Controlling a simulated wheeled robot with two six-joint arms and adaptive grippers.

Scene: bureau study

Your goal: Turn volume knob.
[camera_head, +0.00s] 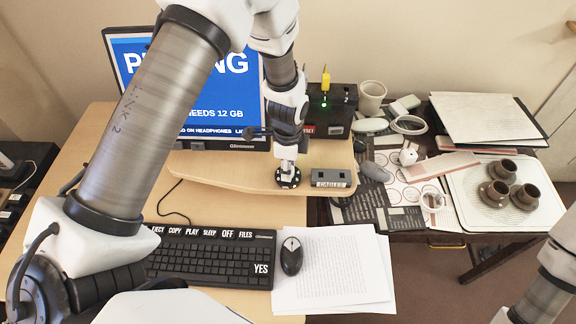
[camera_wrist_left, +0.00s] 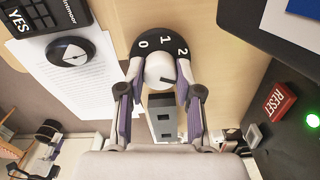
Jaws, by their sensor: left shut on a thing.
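The volume knob (camera_wrist_left: 158,69) is a pale round knob on a black dial plate (camera_wrist_left: 160,43) marked 0, 1 and 2. A short dark line on the knob points right in the left wrist view, on the side of the 2. The dial plate also shows in the head view (camera_head: 288,183), at the front edge of the raised wooden shelf. My left gripper (camera_wrist_left: 160,82) is shut on the knob, one finger on each side. In the head view my left gripper (camera_head: 288,154) comes down onto the dial from above and hides most of the knob.
The monitor (camera_head: 215,110) and a dark box with a green light (camera_head: 341,112) stand behind. A keyboard (camera_head: 215,258), mouse (camera_head: 291,255) and papers (camera_head: 333,278) lie in front. Cups (camera_head: 497,193) stand on a right-hand tray.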

